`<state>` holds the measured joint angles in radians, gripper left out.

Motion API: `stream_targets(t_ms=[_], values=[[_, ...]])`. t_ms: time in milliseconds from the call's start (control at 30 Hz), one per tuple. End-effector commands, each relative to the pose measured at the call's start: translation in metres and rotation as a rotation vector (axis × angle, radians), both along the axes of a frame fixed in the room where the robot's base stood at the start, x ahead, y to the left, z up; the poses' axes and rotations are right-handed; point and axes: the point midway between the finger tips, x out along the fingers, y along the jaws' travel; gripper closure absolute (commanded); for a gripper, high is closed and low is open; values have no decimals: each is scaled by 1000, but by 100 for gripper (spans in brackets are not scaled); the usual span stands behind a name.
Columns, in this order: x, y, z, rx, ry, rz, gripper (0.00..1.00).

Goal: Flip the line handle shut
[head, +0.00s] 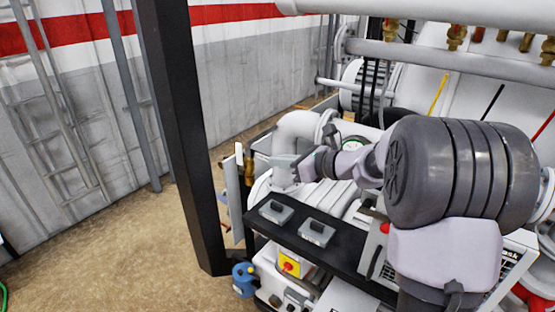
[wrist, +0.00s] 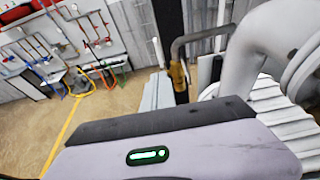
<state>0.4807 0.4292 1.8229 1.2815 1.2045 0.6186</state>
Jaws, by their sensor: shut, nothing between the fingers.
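A brass valve fitting (head: 250,169) stands upright beside the white pipework in the head view. In the wrist view the brass fitting (wrist: 178,76) sits past my gripper, with a bent grey-brown bar (wrist: 205,37) rising from it and turning right. This bar looks like the line handle, but I cannot be sure. My gripper (head: 273,160) is shut and empty, pointing left toward the fitting in the head view.
A thick white elbow pipe (head: 295,128) stands close behind my gripper. A black post (head: 180,130) rises to the left. A black shelf (head: 325,245) with two grey boxes lies below. Open floor (head: 120,255) spreads at the left.

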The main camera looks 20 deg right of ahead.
Motion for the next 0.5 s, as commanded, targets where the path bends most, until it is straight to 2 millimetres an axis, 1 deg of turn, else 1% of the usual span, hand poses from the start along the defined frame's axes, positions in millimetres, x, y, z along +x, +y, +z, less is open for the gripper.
stream_targets(t_ms=[33, 267, 400, 500], values=[[8, 7, -4, 0, 2, 4, 100], [46, 35, -19, 0, 1, 3, 100], [65, 49, -18, -1, 1, 2, 100], [74, 55, -18, -1, 0, 1, 100]])
